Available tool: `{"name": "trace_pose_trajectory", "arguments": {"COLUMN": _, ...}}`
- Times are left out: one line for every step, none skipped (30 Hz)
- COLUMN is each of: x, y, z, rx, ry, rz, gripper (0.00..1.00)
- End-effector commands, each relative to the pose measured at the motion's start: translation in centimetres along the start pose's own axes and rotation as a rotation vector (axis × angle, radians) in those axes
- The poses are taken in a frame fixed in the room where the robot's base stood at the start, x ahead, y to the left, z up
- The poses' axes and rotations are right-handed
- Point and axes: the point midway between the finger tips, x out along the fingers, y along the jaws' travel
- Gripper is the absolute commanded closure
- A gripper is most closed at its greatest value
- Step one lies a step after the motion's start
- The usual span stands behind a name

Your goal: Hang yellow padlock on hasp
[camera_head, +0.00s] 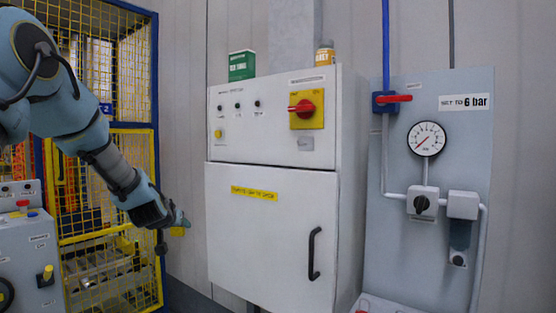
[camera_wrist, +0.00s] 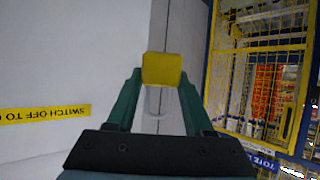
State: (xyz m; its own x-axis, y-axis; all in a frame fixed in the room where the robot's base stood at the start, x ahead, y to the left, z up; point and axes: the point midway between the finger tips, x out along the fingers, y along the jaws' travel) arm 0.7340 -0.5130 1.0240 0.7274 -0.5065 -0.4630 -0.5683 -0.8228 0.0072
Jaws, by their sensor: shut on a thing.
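My gripper (camera_head: 180,220) is at the left, in front of the wall between the yellow cage and the white cabinet. It is shut on the yellow padlock (camera_wrist: 162,69), whose yellow body sits between the green fingertips in the wrist view. A pale grey shackle (camera_wrist: 154,102) shows on the palm side of the body. In the head view only a bit of the padlock (camera_head: 178,231) shows beside the fingers. I cannot clearly make out a hasp. The cabinet has a red rotary switch (camera_head: 302,107) on a yellow plate, with a small grey plate (camera_head: 306,143) below it.
The white cabinet (camera_head: 260,235) has a black door handle (camera_head: 314,253). A green box (camera_head: 241,65) and a yellow-orange container (camera_head: 325,54) stand on top. The yellow mesh cage (camera_head: 105,200) is at the left. A gauge panel (camera_head: 465,140) is at the right.

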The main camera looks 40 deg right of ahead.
Motion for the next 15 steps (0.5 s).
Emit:
{"name": "trace_pose_trajectory", "arguments": {"x": -0.7, "y": 2.4, "z": -1.7, "rx": 0.022, "ry": 0.004, "rz": 0.041, "gripper": 0.97}}
{"name": "trace_pose_trajectory", "arguments": {"x": -1.2, "y": 3.8, "z": -2.6, "rx": 0.035, "ry": 0.0, "rz": 0.066, "gripper": 0.97}}
{"name": "trace_pose_trajectory", "arguments": {"x": -2.0, "y": 5.6, "z": -3.7, "rx": 0.055, "ry": -0.005, "rz": 0.099, "gripper": 0.97}}
{"name": "trace_pose_trajectory", "arguments": {"x": -2.6, "y": 7.0, "z": -4.5, "rx": 0.067, "ry": -0.009, "rz": 0.125, "gripper": 0.97}}
{"name": "trace_pose_trajectory", "arguments": {"x": -3.3, "y": 8.4, "z": -5.3, "rx": 0.083, "ry": -0.012, "rz": 0.15, "gripper": 0.97}}
{"name": "trace_pose_trajectory", "arguments": {"x": -4.3, "y": 10.2, "z": -6.3, "rx": 0.102, "ry": -0.017, "rz": 0.185, "gripper": 0.97}}
{"name": "trace_pose_trajectory", "arguments": {"x": -5.1, "y": 11.5, "z": -7.0, "rx": 0.116, "ry": -0.021, "rz": 0.211, "gripper": 0.97}}
{"name": "trace_pose_trajectory", "arguments": {"x": -6.0, "y": 12.9, "z": -7.7, "rx": 0.132, "ry": -0.024, "rz": 0.238, "gripper": 0.97}}
{"name": "trace_pose_trajectory", "arguments": {"x": -7.2, "y": 14.7, "z": -8.6, "rx": 0.152, "ry": -0.028, "rz": 0.273, "gripper": 0.97}}
{"name": "trace_pose_trajectory", "arguments": {"x": -8.1, "y": 16.0, "z": -9.1, "rx": 0.168, "ry": -0.033, "rz": 0.3, "gripper": 0.97}}
{"name": "trace_pose_trajectory", "arguments": {"x": -9.1, "y": 17.3, "z": -9.8, "rx": 0.183, "ry": -0.034, "rz": 0.326, "gripper": 0.97}}
{"name": "trace_pose_trajectory", "arguments": {"x": -10.4, "y": 18.9, "z": -10.4, "rx": 0.204, "ry": -0.04, "rz": 0.361, "gripper": 0.97}}
{"name": "trace_pose_trajectory", "arguments": {"x": -11.4, "y": 20.1, "z": -10.9, "rx": 0.219, "ry": -0.043, "rz": 0.388, "gripper": 0.97}}
{"name": "trace_pose_trajectory", "arguments": {"x": -12.5, "y": 21.2, "z": -11.3, "rx": 0.234, "ry": -0.047, "rz": 0.412, "gripper": 0.97}}
{"name": "trace_pose_trajectory", "arguments": {"x": -13.8, "y": 22.6, "z": -11.9, "rx": 0.253, "ry": -0.05, "rz": 0.444, "gripper": 0.97}}
